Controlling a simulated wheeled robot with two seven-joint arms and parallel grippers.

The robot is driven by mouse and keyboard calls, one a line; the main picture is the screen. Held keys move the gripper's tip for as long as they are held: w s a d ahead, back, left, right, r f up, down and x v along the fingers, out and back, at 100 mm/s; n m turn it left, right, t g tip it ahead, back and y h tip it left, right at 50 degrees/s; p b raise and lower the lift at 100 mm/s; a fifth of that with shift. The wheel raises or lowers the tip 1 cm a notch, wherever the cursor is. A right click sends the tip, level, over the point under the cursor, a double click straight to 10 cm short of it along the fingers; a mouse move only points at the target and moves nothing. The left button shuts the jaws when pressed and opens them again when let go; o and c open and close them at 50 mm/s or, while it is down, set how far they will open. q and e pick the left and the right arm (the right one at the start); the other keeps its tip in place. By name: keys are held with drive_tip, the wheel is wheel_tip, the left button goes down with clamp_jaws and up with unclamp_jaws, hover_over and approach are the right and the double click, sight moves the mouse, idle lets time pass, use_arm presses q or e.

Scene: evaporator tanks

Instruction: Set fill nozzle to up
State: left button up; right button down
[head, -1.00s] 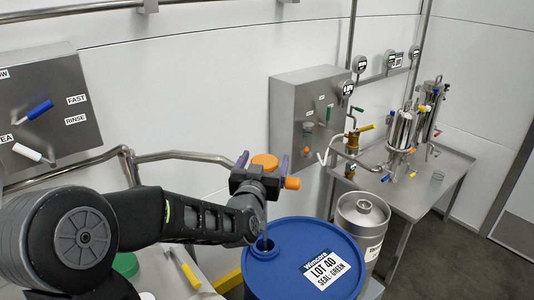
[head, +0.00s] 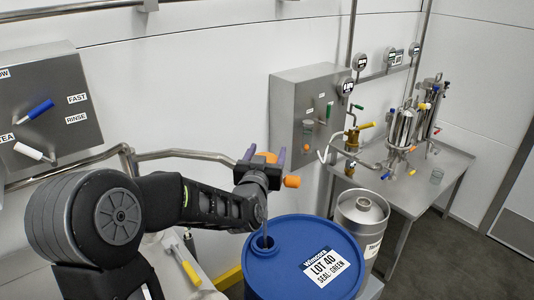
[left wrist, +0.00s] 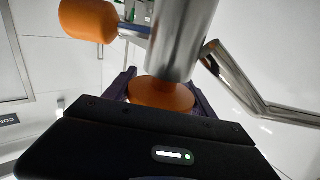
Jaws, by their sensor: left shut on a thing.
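My left gripper (head: 264,154) is at the fill nozzle, above the blue drum (head: 290,262). Its purple fingers are shut on an orange round grip (head: 268,157), partly hidden by the gripper. In the left wrist view the same grip (left wrist: 163,94) sits between the fingers (left wrist: 163,92), under a steel cylinder (left wrist: 183,38). An orange knob (head: 292,181) sticks out to the right of the gripper; it also shows in the left wrist view (left wrist: 88,20). My right gripper is not in view.
A steel rail (head: 185,154) runs along the wall behind my arm. A control panel (head: 45,105) with blue and white levers is at left. A steel keg (head: 361,215) stands right of the drum. A grey cabinet (head: 290,110) and a table with vessels are beyond.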

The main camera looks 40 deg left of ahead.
use_arm(q)
clamp_jaws()
idle(0.3)
